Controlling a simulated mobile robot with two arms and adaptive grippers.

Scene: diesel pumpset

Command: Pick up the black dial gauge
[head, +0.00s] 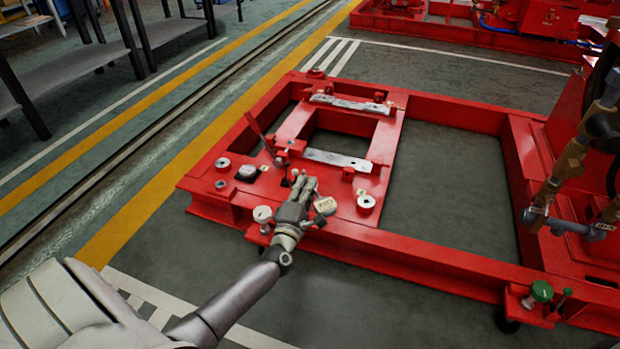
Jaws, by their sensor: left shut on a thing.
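My left gripper (301,179) reaches over the near rail of the red frame (225,205), its fingers closed. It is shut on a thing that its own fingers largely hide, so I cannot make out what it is. A small black round part (247,172), which may be the black dial gauge, sits on the frame left of the gripper, apart from it. A white-faced round part (262,214) is just left of the gripper's wrist. A pale-faced part (326,206) is just right of the gripper; I cannot tell whether they touch. My right gripper is not in view.
A white ring-shaped part (366,203) sits on the frame to the right. Two metal strips (337,159) lie across the frame's plate. A thin red lever (258,133) stands up behind the gripper. A green knob (541,291) is at the lower right.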

